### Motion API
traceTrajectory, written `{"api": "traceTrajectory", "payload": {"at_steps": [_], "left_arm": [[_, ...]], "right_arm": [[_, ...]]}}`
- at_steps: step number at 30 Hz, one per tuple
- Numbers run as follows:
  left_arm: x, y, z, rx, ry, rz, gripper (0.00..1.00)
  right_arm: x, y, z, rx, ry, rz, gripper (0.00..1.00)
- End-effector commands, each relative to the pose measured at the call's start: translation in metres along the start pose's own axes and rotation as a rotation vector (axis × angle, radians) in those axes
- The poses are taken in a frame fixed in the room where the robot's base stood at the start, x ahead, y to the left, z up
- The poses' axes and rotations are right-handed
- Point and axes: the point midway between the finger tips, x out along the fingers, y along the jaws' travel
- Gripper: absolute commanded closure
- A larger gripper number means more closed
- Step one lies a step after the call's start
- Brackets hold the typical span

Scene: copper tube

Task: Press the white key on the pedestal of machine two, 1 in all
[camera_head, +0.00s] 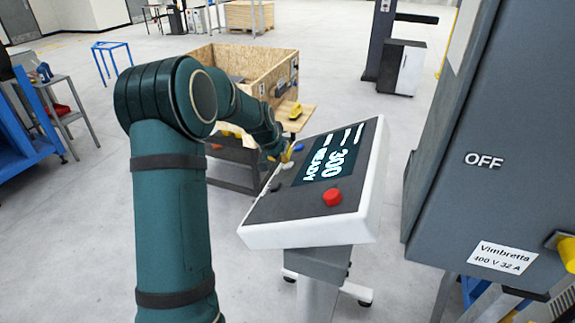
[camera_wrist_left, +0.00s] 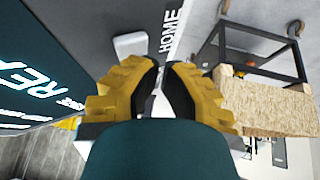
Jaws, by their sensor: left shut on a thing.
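The pedestal's tilted control panel (camera_head: 270,210) has a white rim and a dark face with a screen (camera_head: 327,160) reading 300 READY. A white key (camera_wrist_left: 130,45) shows on the dark face in the left wrist view, beside the word HOME and just past the fingertips; it appears small in the head view (camera_head: 288,166). My left gripper (camera_head: 287,154) is at the panel's far left edge, partly hidden by my arm. Its yellow fingers (camera_wrist_left: 162,68) are close together, and what lies between them is unclear. I cannot tell whether they touch the key. My right gripper is out of view.
A large grey cabinet (camera_head: 480,120) marked OFF stands close on the right. A wooden crate (camera_head: 225,60) is behind the panel. Open floor lies at left.

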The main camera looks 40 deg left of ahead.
Motion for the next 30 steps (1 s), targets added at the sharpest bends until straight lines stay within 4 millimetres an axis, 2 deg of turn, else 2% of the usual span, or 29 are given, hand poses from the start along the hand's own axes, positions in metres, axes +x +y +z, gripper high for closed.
{"api": "traceTrajectory", "payload": {"at_steps": [30], "left_arm": [[0.0077, 0.0041, 0.0044, 0.0, -0.001, 0.0, 1.0]], "right_arm": [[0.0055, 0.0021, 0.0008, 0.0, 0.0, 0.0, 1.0]]}}
